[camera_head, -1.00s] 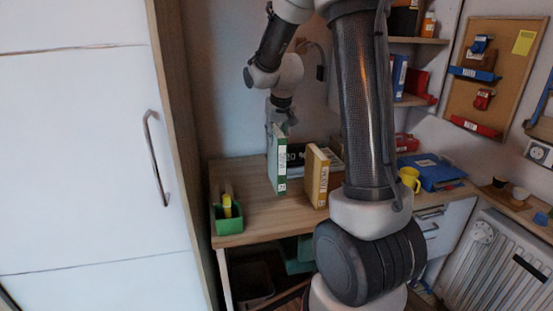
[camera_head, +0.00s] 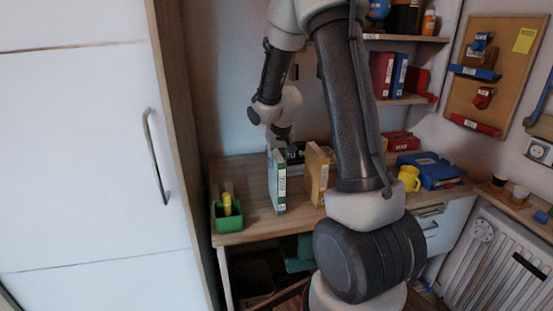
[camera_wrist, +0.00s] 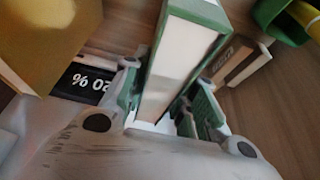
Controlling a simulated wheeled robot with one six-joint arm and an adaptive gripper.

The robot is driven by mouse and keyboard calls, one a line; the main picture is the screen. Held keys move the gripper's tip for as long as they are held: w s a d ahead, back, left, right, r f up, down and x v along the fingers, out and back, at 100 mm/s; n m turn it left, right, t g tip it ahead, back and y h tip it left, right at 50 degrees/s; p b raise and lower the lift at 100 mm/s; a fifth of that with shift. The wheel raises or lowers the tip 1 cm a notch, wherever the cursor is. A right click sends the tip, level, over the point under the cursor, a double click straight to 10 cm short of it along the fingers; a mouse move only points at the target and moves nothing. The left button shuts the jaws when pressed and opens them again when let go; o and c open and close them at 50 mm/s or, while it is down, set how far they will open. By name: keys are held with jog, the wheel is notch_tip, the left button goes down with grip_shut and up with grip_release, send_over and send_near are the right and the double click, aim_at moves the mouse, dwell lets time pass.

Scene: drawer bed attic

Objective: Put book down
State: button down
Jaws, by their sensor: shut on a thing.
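The green book (camera_head: 277,182) stands upright at the wooden desk, its white-labelled spine facing the head camera. In the wrist view the book (camera_wrist: 185,60) runs between the fingers of my gripper (camera_wrist: 168,105), which are shut on its sides. In the head view my gripper is mostly hidden behind the book. The book's lower edge appears at or very near the desk top (camera_head: 245,170); I cannot tell whether it touches.
A yellow book (camera_head: 317,175) stands just right of the green one. A green box (camera_head: 228,222) with a yellow item is at the desk's left front. A dark sign (camera_wrist: 82,80) is close behind.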

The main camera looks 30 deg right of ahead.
jog(key=shift+f, duration=0.1)
jog(key=c, duration=1.1)
grip_release()
jog(key=v, duration=1.2)
jog(key=s+a+r+n, duration=0.1)
jog(key=s+a+r, duration=0.1)
jog(key=s, duration=0.7)
jog(key=s+a+r+n, duration=0.1)
jog(key=s+a+r, duration=0.1)
jog(key=s, duration=0.7)
jog(key=s+a+r+n+y, duration=0.1)
jog(key=s+a+r, duration=0.1)
jog(key=s, duration=0.6)
jog(key=shift+v, duration=0.95)
